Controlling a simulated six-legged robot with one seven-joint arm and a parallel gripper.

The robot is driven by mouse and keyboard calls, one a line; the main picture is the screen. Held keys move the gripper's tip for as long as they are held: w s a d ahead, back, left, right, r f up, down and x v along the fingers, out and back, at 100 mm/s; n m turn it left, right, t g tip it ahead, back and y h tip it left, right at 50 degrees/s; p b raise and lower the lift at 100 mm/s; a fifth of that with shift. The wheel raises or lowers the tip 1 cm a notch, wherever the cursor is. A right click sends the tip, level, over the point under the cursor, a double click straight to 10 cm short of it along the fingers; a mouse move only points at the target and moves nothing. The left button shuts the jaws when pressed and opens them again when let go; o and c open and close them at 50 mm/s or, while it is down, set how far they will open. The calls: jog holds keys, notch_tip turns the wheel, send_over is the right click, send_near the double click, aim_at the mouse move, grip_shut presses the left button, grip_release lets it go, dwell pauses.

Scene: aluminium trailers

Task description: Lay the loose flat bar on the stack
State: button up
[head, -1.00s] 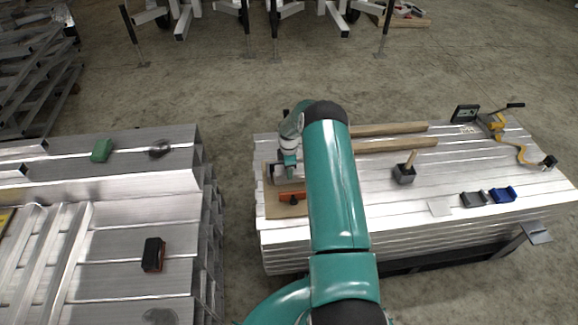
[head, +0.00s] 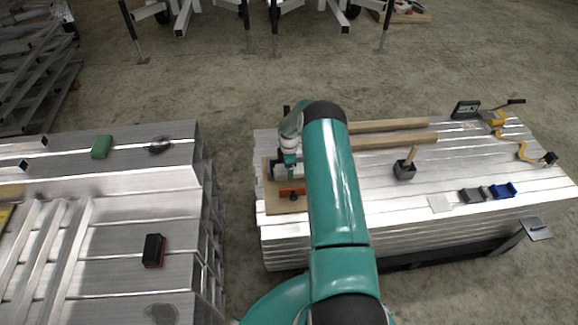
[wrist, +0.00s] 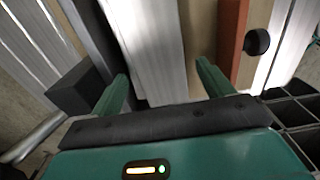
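My gripper (wrist: 163,90) is open, with its two green fingers apart over a bright silver flat bar (wrist: 152,45). The bar runs between the fingers in the wrist view; I cannot tell whether either finger touches it. In the head view my gripper (head: 288,165) is low over the left end of the right-hand stack (head: 420,220) of silver aluminium lengths, partly hidden by its own wrist. A tan board (head: 286,206) with an orange-red piece (head: 292,190) lies there. I cannot tell for sure that this silver bar is the loose one.
Two wooden battens (head: 395,142), a dark block with a handle (head: 405,168), a blue tray (head: 502,191) and yellow tools (head: 495,120) lie on the right-hand stack. Another aluminium stack (head: 110,265) at left holds a green block (head: 102,147) and black-red block (head: 154,250). Bare floor separates them.

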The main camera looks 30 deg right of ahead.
notch_tip(320, 180, up, 14)
dwell(0.6)
jog(key=shift+f, duration=0.1)
dwell(0.4)
